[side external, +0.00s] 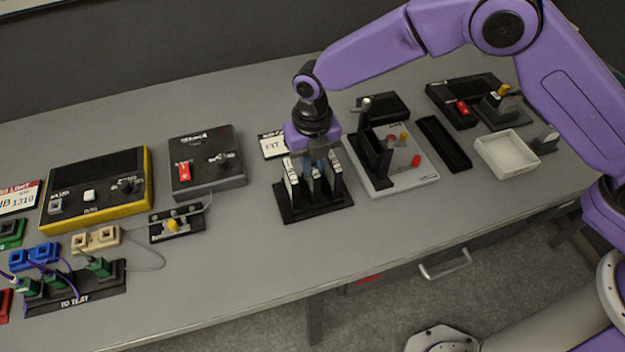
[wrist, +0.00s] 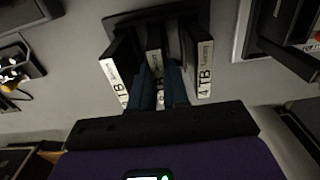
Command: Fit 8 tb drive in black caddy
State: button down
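Three dark drives with white end labels stand upright in a black slotted rack (side external: 318,212). In the wrist view the right drive (wrist: 204,70) reads 4 TB. The left drive (wrist: 112,78) shows TB, its digit unclear. The middle drive (wrist: 153,58) has its label partly hidden by my fingers. My gripper (wrist: 160,88) points down over the rack, its blue fingers on either side of the middle drive; whether they press on it is unclear. A black upright holder (side external: 374,158), possibly the black caddy, stands on a light grey plate to the right of the rack.
The grey plate (side external: 425,178) carries red and yellow knobs. A long black tray (side external: 443,144) and a white open bin (side external: 507,153) lie farther right. A black switch box (side external: 207,160) and yellow-edged box (side external: 97,190) stand left. Bench is clear in front of the rack.

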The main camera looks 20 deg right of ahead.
jog(key=shift+r, duration=2.55)
jog(key=shift+r, duration=2)
jog(key=shift+r, duration=0.2)
notch_tip(320, 180, up, 8)
jog(key=w+d, duration=0.2)
jog(key=d, duration=0.6)
jog(key=w+d, duration=0.3)
jog(key=d, duration=0.5)
notch_tip(320, 180, down, 10)
jog(key=shift+s, duration=0.25)
